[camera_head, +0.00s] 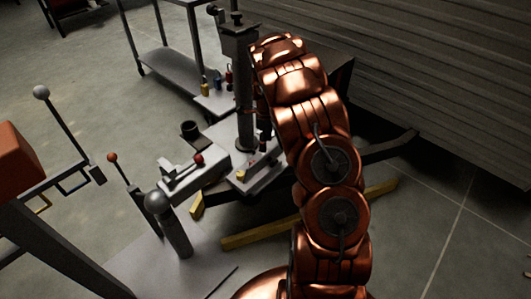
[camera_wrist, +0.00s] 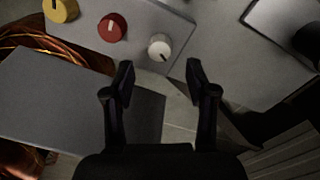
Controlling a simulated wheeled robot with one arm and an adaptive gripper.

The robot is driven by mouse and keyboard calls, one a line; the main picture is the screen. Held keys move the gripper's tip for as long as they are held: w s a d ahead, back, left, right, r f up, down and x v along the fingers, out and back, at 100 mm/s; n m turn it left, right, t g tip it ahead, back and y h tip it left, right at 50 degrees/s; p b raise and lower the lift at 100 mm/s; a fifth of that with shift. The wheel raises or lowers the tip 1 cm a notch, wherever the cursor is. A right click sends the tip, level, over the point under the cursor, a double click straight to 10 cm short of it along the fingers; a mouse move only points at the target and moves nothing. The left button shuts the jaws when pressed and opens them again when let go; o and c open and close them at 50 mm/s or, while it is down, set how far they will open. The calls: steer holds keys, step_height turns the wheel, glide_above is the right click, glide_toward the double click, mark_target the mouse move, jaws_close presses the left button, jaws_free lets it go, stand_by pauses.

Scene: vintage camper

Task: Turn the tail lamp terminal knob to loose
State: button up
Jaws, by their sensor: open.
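In the wrist view, a grey panel (camera_wrist: 140,18) carries a white knob (camera_wrist: 159,47), a red knob (camera_wrist: 112,27) and a yellow knob (camera_wrist: 60,9), each with a pointer mark. I cannot read any label, so I cannot tell which is the tail lamp terminal knob. My gripper (camera_wrist: 159,72) is open and empty. Its two dark fingers are spread, and the white knob appears just beyond the gap between the fingertips. I see no contact. In the head view my copper arm hides the gripper.
In the head view, a dark upright column (camera_head: 243,90) stands beside my arm. A ball-topped post (camera_head: 172,225) and a red-knobbed lever (camera_head: 122,175) stand to the left. Yellow bars (camera_head: 260,235) lie low near the floor. Open floor (camera_head: 440,235) shows at the right.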

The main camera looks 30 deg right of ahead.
step_height(320, 180, down, 5)
steer(key=shift+s+f+b, duration=0.1)
steer(key=shift+f+b, duration=0.05)
steer(key=shift+b, duration=0.2)
jaws_close()
stand_by(0.3)
